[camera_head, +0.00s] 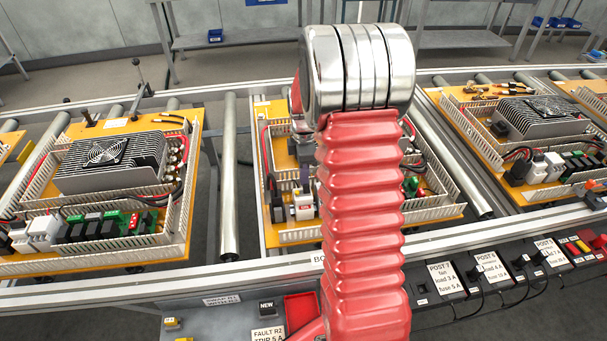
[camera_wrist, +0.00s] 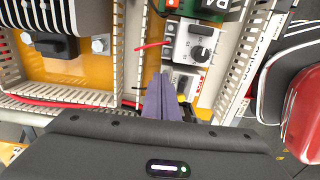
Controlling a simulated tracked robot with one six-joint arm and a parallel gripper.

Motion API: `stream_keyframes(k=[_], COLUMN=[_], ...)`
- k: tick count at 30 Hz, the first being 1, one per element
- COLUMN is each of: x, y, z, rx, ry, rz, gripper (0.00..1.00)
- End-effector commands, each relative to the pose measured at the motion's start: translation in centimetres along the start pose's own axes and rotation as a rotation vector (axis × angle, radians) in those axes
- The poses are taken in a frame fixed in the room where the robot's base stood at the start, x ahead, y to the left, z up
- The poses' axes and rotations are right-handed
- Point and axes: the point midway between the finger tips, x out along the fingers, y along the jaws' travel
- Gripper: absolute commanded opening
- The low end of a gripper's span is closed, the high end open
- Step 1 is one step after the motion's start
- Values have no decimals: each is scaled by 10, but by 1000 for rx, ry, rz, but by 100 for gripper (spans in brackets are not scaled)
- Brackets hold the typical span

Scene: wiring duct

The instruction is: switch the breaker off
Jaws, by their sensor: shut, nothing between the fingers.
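A white module with a red mark, which looks like the breaker (camera_wrist: 196,88), sits in the wiring-duct channel in the wrist view, just below a white module with a black dial (camera_wrist: 194,45). In the head view it appears to be the white module with red (camera_head: 304,205) on the middle board. My gripper (camera_wrist: 163,76) is shut and empty, its purple-grey fingertips just left of the breaker. The fingers partly cover the breaker's left side, so its lever position and any contact cannot be told. My red-sleeved arm hides much of the middle board in the head view.
Slotted duct walls (camera_wrist: 129,50) stand close on the left and right of the modules. A thin red wire (camera_wrist: 152,45) sticks out near the fingertips. Similar boards lie left (camera_head: 90,262) and right (camera_head: 515,197) on the rollers. A labelled control strip (camera_head: 490,268) runs along the front.

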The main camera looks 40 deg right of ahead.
Motion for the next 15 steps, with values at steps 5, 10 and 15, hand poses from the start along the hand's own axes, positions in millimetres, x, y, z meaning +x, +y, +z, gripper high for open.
stream_keyframes(k=[5, 10, 15], x=[0, 0, 0], y=[0, -1, -5], z=[0, 0, 0], rx=[0, 0, 1], ry=[0, 0, 0], rz=[0, 0, 0], gripper=[0, 0, 0])
